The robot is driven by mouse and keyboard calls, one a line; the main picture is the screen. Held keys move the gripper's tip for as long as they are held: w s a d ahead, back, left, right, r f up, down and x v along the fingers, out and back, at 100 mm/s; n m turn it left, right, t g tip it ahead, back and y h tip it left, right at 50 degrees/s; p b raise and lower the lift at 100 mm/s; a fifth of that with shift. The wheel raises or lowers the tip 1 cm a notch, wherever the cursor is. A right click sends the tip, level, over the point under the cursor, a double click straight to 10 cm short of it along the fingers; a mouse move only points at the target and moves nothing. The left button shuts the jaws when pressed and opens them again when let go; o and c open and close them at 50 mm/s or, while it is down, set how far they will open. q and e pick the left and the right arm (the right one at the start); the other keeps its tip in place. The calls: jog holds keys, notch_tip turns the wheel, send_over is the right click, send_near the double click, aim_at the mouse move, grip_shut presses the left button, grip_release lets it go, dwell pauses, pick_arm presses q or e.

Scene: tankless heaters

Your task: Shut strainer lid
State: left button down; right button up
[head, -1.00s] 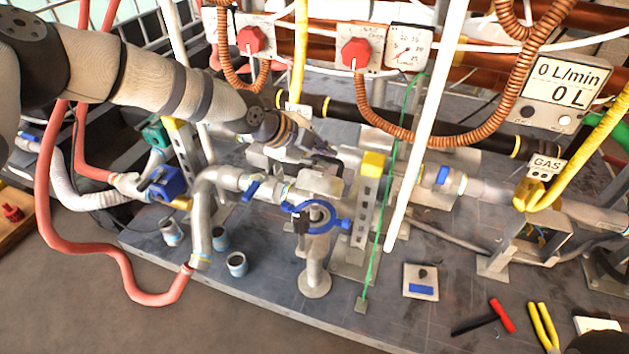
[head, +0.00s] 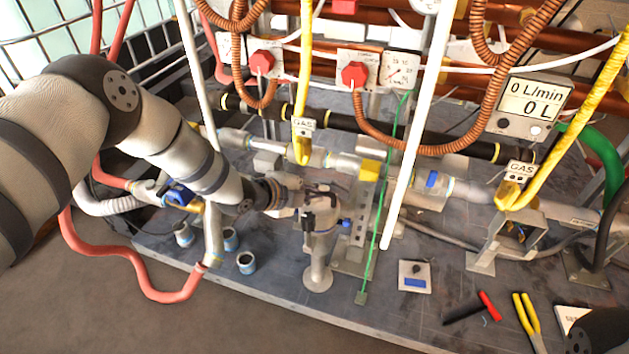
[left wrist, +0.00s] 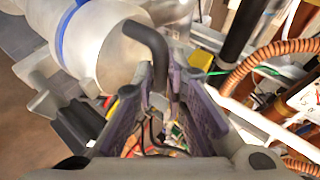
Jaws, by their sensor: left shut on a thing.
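The strainer (head: 318,270) stands on a grey post with a round foot near the front of the bench. Its grey lid (head: 322,213) appears to lie over the top, where little of the blue ring shows; whether it is fully seated I cannot tell. A black clamp (head: 308,222) is at its front. My left gripper (head: 305,195) is at the lid, shut on the dark bent lid handle (left wrist: 150,45). In the left wrist view, the left gripper's fingers (left wrist: 166,85) are on either side of the handle's end.
Metal pipes run left and right of the strainer. A white upright pole (head: 415,130) and a thin green line (head: 383,215) stand to its right. Small cups (head: 246,263) stand at front left.

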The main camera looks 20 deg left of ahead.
pick_arm(q)
jog(key=shift+s+f, duration=0.25)
jog(key=shift+f, duration=0.2)
jog(key=c, duration=2.1)
grip_release()
jog(key=shift+o, duration=1)
jog(key=shift+w+f, duration=0.15)
jog(key=shift+r, duration=0.2)
jog(key=shift+r, duration=0.15)
jog(key=v, duration=1.1)
jog(key=shift+s+a, duration=0.15)
jog(key=shift+s, duration=0.25)
jog(key=shift+r, duration=0.15)
